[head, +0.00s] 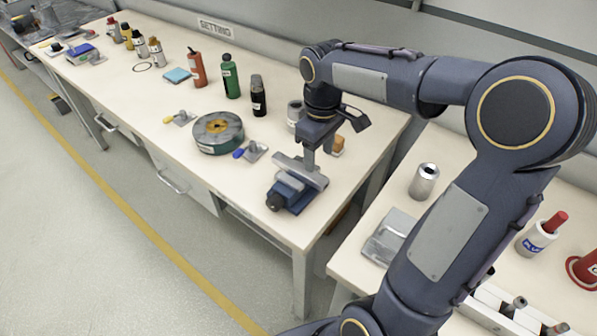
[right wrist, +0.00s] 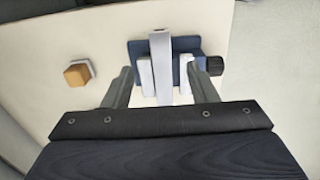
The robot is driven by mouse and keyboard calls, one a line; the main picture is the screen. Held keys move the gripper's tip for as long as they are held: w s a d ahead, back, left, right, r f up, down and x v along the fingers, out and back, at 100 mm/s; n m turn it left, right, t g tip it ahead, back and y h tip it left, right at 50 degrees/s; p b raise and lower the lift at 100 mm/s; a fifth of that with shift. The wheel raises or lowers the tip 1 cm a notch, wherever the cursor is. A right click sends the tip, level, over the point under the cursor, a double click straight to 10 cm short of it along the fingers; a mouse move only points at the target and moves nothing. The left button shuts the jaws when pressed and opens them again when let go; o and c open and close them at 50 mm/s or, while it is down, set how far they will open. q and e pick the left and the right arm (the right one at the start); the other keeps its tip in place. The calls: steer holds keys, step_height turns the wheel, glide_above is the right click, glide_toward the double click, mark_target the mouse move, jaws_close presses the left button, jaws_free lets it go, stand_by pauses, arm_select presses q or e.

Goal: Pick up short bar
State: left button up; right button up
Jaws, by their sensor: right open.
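The short bar (right wrist: 160,66) is a pale grey bar with a small dark mark near its far end. In the right wrist view it stands between the two light jaws of a blue vise (right wrist: 178,47). In the head view the vise (head: 290,192) sits near the front right corner of the long bench, with pale grey metal (head: 301,171) across its top. My right gripper (head: 309,160) points down over the vise. Its open fingers show on either side of the bar and jaws in the right wrist view, apart from the bar. My left gripper is not in view.
A tan block (right wrist: 77,74) lies left of the vise in the wrist view. A round green-grey reel (head: 219,133), a blue-handled tool (head: 251,152) and bottles (head: 231,76) stand on the bench. A second bench at right holds a metal cylinder (head: 424,181). A gap separates the benches.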

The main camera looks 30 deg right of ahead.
mark_target(317, 178)
step_height(317, 178, down, 7)
steer(key=shift+r, duration=0.1)
steer(key=c, duration=1.1)
